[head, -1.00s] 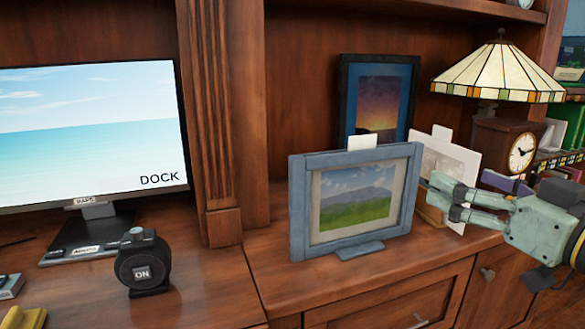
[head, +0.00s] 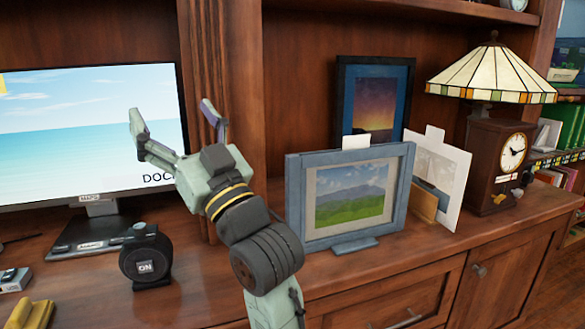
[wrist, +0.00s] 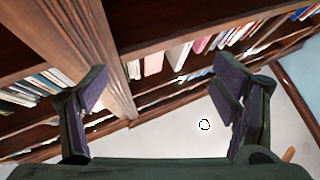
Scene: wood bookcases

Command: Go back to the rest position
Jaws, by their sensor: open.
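My gripper (head: 178,128) is open and empty in the head view. It is raised in front of the monitor's right part and the wood pillar, with its fingers pointing up. My arm stretches up from the bottom middle of that view. In the wrist view, the two fingers of my gripper (wrist: 165,98) stand wide apart with nothing between them. Beyond them are bookshelves with rows of books (wrist: 180,55) and a pale surface.
A blue-framed mountain picture (head: 295,200) stands on the cabinet right of my arm. Behind it are a sunset picture (head: 378,100), a white-framed picture (head: 450,185), a clock (head: 485,165) and a stained-glass lamp (head: 490,72). A monitor (head: 60,130) and black round device (head: 135,262) are left.

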